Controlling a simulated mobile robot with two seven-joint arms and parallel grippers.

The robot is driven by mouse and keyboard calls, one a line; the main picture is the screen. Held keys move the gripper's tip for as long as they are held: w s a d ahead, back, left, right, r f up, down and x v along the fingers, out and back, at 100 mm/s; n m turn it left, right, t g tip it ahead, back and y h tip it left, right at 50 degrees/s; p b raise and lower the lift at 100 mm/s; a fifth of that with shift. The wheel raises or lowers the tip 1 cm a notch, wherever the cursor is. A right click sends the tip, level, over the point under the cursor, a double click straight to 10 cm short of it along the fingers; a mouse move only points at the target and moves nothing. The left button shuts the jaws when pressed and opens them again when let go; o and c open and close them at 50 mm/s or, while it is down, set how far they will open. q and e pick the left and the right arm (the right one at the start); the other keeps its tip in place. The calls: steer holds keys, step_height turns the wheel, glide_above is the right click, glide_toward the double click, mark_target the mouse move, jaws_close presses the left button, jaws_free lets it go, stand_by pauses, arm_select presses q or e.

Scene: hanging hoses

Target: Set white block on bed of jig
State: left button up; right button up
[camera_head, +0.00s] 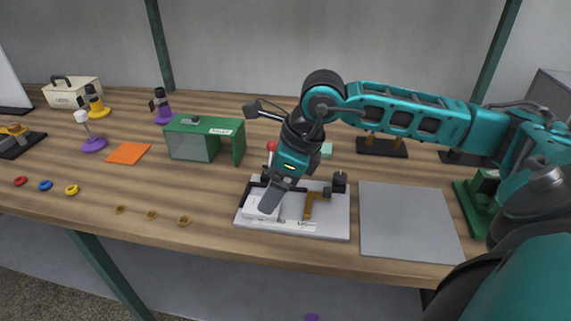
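The jig (325,228) is a pale grey plate near the table's front edge, with dark posts, a brown bracket (309,204) and a red-knobbed part at its back. My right gripper (268,202) reaches in from the right and points down over the jig's left part. A white block (257,212) shows at the gripper's tip, over the left part of the jig. The gripper hides part of it, so I cannot tell whether it is gripped or whether it rests on the bed. The finger gap is not visible. My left gripper is out of view.
A flat grey panel (408,222) lies right of the jig. A green open box (205,139) stands behind it to the left. An orange square (128,153), purple-based stands and small coloured rings lie further left. The table's front edge is close to the jig.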

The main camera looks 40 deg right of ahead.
mark_target(250, 209)
steer(key=shift+x, duration=2.3)
steer(key=shift+c, duration=0.5)
steer(key=shift+w, duration=0.1)
steer(key=c, duration=1)
